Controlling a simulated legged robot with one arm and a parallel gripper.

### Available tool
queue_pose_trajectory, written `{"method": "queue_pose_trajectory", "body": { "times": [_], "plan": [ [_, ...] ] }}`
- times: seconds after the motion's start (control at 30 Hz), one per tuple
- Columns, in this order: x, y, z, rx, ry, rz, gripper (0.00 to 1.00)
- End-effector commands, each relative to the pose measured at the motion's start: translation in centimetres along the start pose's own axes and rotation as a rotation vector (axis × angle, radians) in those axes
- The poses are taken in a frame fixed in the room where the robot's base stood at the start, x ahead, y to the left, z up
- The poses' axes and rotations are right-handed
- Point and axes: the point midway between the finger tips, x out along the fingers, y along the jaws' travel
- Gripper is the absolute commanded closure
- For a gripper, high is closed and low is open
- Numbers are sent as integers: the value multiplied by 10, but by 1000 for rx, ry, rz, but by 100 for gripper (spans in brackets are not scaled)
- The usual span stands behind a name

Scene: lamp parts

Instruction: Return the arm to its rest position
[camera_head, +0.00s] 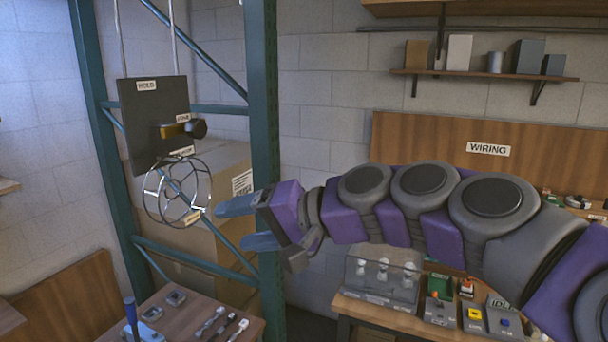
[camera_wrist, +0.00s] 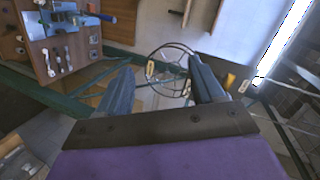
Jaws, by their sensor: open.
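My gripper (camera_head: 243,223) is at the end of my purple and grey arm, which reaches in from the right of the head view. Its two blue fingers are apart with nothing between them. In the wrist view my gripper (camera_wrist: 165,88) points toward the wire cage (camera_wrist: 168,68). The cage shows beyond the fingers, partly behind the right one; whether they touch I cannot tell.
A teal rack post (camera_head: 264,100) stands just behind my gripper, with a cardboard box (camera_head: 228,165) behind it. A table (camera_head: 180,318) with small parts is at lower left. The wiring bench (camera_head: 365,309) with several devices lies below my arm. A shelf (camera_head: 484,74) is above.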

Motion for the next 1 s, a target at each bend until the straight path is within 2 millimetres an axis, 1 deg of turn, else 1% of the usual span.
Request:
{"method": "queue_pose_trajectory", "body": {
  "times": [0.03, 0.07, 0.1, 0.17, 0.2, 0.27, 0.3, 0.37, 0.4, 0.47, 0.5, 0.57, 0.6, 0.67, 0.7, 0.8, 0.9, 1.0],
  "plan": [
    [6, 32, 29, -25, -37, 75, 33],
    [6, 47, 42, -41, -55, 119, 33],
    [7, 67, 60, -59, -82, 179, 33],
    [6, 100, 87, -78, -124, 269, 33],
    [4, 122, 104, -86, -152, 328, 33],
    [-2, 156, 128, -95, -190, 418, 33],
    [-7, 177, 143, -99, -211, 476, 33],
    [-16, 212, 167, -95, -249, 566, 33],
    [-24, 233, 182, -90, -273, 624, 33],
    [-38, 265, 205, -76, -310, 711, 33],
    [-49, 286, 220, -65, -331, 768, 33],
    [-65, 316, 243, -40, -366, 852, 33],
    [-77, 334, 257, -21, -387, 905, 33],
    [-95, 358, 278, 9, -418, 977, 33],
    [-106, 372, 292, 31, -439, 1020, 33],
    [-129, 396, 319, 79, -478, 1103, 33],
    [-144, 410, 336, 113, -503, 1154, 33],
    [-152, 415, 344, 128, -514, 1177, 33]
  ]
}}
